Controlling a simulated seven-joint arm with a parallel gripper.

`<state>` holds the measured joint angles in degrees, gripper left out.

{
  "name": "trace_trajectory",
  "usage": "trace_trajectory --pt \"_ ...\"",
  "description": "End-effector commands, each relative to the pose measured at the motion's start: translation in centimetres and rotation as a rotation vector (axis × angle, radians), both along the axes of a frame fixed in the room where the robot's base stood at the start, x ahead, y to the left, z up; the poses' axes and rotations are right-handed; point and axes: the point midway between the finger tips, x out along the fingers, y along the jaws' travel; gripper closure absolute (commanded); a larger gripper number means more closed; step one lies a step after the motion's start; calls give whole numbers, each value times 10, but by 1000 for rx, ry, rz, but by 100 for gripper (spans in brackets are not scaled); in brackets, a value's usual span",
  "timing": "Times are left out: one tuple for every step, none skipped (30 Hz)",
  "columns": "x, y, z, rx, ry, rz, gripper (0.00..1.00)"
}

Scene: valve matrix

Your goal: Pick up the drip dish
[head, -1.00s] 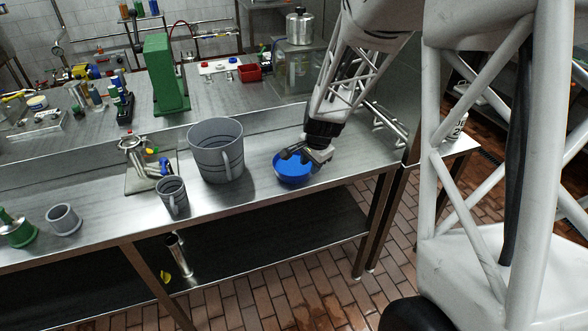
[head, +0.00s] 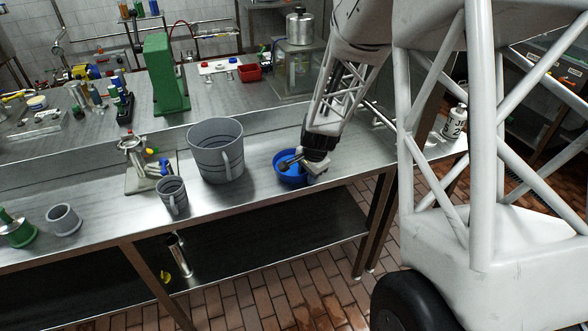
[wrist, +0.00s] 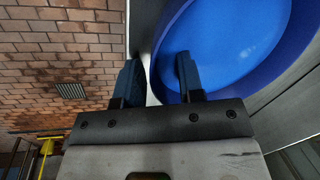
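The drip dish appears to be the blue round bowl (head: 288,177) on the steel bench, right of the large grey jug. It fills the upper right of the wrist view (wrist: 235,45). My gripper (head: 302,167) is at the dish's right side, pointing down. In the wrist view my gripper (wrist: 158,70) is open, with one finger inside the dish and the other outside, the dish's wall between them. A gap shows between the outer finger and the wall. Part of the dish is hidden by my gripper in the head view.
A metal valve fitting (head: 135,155) stands on a plate. The bench's front edge is close to the dish.

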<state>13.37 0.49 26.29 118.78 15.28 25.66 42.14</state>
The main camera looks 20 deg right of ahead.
Motion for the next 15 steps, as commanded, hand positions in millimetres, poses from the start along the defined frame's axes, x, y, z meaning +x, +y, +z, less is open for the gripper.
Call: trace_trajectory --pt "0 0 0 0 0 0 65" --pt "0 0 0 0 0 0 65" --pt "0 0 0 0 0 0 65" --pt "0 0 0 0 0 0 65" --pt "0 0 0 0 0 0 65" --pt "0 0 0 0 0 0 65" --pt "0 0 0 0 0 0 65" --pt "0 0 0 0 0 0 65" --pt "0 0 0 0 0 0 65" --pt "0 0 0 0 0 0 65" --pt "0 0 0 0 0 0 68" --pt "0 0 0 0 0 0 74" --pt "0 0 0 0 0 0 79" --pt "0 0 0 0 0 0 83" --pt "0 0 0 0 0 0 89"
